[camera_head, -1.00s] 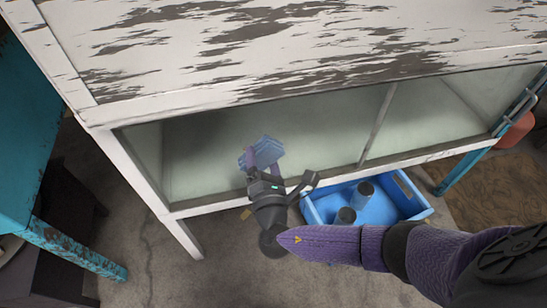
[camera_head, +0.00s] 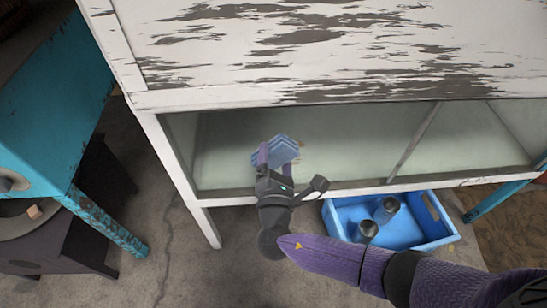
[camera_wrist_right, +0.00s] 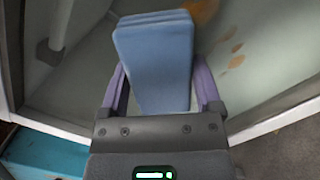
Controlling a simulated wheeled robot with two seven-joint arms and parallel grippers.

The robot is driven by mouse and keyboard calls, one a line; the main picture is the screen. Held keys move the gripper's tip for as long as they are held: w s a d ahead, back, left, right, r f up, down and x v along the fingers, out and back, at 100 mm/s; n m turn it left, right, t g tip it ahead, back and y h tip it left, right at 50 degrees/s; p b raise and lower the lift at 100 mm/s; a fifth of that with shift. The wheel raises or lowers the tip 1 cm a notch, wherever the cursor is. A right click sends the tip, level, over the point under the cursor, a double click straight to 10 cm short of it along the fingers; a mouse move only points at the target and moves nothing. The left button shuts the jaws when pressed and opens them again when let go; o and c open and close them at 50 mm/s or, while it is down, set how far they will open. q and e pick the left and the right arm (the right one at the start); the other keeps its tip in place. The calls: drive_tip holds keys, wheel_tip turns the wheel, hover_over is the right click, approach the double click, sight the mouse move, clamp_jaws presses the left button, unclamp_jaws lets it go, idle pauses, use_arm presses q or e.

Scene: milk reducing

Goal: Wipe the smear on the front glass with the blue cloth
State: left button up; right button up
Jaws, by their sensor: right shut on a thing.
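The blue cloth (camera_head: 284,150) is a folded, layered pad, held upright in my right gripper (camera_head: 277,157). The right gripper is shut on it, with a purple finger on each side in the right wrist view (camera_wrist_right: 160,90). The cloth (camera_wrist_right: 155,50) is at the front glass (camera_head: 350,140) of the white cabinet; I cannot tell whether it touches. The smear (camera_wrist_right: 236,55) shows as orange-brown spots just right of the cloth in the wrist view, with a larger patch at its upper right corner. In the head view a faint bit of smear (camera_head: 301,144) shows beside the cloth. My left gripper is not in view.
A blue crate (camera_head: 413,232) with metal cups (camera_head: 387,208) stands on the floor under the cabinet's right part. A worn white cabinet top (camera_head: 330,50) lies above the glass. Teal furniture (camera_head: 45,120) stands at the left. The floor at lower left is partly clear.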

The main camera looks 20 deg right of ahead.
sight(290, 159)
drive_tip(key=d, duration=0.1)
drive_tip(key=s+d, duration=0.1)
drive_tip(key=d, duration=0.1)
drive_tip(key=shift+p, duration=0.35)
drive_tip(key=shift+s+d, duration=0.2)
drive_tip(key=shift+d, duration=0.75)
drive_tip(key=shift+s+d, duration=0.2)
drive_tip(key=shift+d, duration=0.75)
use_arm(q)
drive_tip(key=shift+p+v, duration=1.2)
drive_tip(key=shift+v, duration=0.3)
use_arm(e)
drive_tip(key=v, duration=0.6)
drive_tip(key=shift+d+r, duration=0.15)
drive_tip(key=shift+r, duration=0.1)
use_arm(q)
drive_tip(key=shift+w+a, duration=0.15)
use_arm(e)
drive_tip(key=shift+s, duration=0.15)
use_arm(q)
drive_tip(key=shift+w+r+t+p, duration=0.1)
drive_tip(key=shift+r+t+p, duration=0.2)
drive_tip(key=shift+p, duration=0.1)
use_arm(e)
drive_tip(key=v, duration=0.2)
drive_tip(key=shift+s, duration=0.45)
